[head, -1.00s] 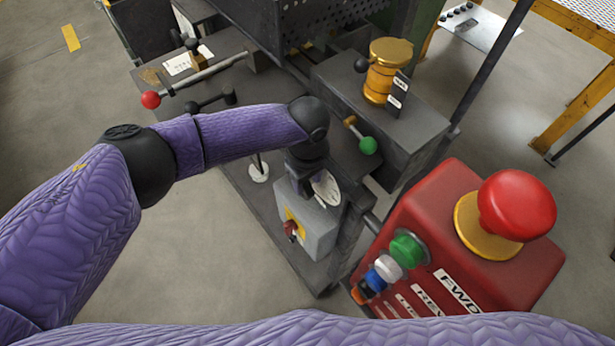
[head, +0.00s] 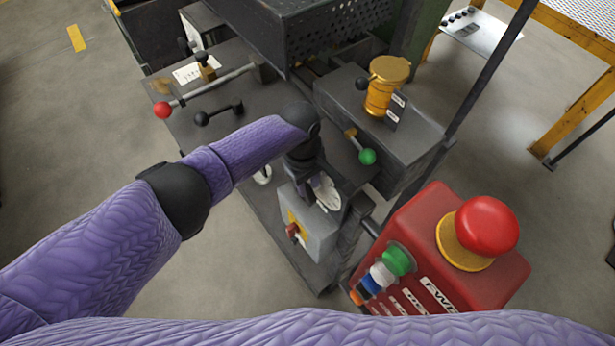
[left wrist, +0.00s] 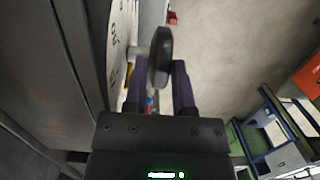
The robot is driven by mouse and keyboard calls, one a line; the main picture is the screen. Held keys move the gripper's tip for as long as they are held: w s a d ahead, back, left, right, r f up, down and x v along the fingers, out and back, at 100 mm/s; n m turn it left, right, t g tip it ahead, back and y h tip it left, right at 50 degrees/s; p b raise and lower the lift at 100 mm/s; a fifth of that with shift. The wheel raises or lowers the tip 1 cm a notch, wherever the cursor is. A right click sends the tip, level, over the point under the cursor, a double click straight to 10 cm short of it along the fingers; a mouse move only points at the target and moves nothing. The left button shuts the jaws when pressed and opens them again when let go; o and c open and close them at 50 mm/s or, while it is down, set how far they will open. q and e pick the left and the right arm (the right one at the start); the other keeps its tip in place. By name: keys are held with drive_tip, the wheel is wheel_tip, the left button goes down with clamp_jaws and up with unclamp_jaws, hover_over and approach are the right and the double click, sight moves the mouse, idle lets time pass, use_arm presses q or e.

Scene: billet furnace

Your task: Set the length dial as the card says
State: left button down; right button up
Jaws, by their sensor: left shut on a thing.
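The white dial disc (head: 329,193) is on top of a small grey box at the front of the machine. My left gripper (head: 318,186) is at the dial and partly hides it. In the left wrist view the dial's pale face with dark figures (left wrist: 117,45) is at the left edge of my fingers. My left gripper (left wrist: 158,85) is shut on a dark round knob (left wrist: 161,55) in front of that face. The setting is too small to read. A white card (head: 187,73) lies on the bench at the back left, its writing unreadable. My right gripper is out of view.
A red-knobbed rod (head: 163,110), a black lever (head: 202,118) and a green-knobbed lever (head: 367,157) stand around the bench. A red switch box (head: 430,265) with a large red button (head: 486,226) is close on the right. A red-and-yellow switch (head: 292,230) is on the grey box (head: 322,236).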

use_arm(q)
drive_tip(key=shift+s+d+f, duration=0.15)
drive_tip(key=shift+f, duration=0.05)
drive_tip(key=c, duration=0.7)
unclamp_jaws()
drive_tip(key=r+p, duration=0.1)
drive_tip(key=r, duration=0.2)
drive_tip(key=r+p, duration=0.1)
drive_tip(key=r, duration=0.2)
drive_tip(key=w+r+p, duration=0.1)
drive_tip(key=r, duration=0.3)
drive_tip(key=shift+a+p, duration=0.3)
drive_tip(key=shift+a, duration=0.05)
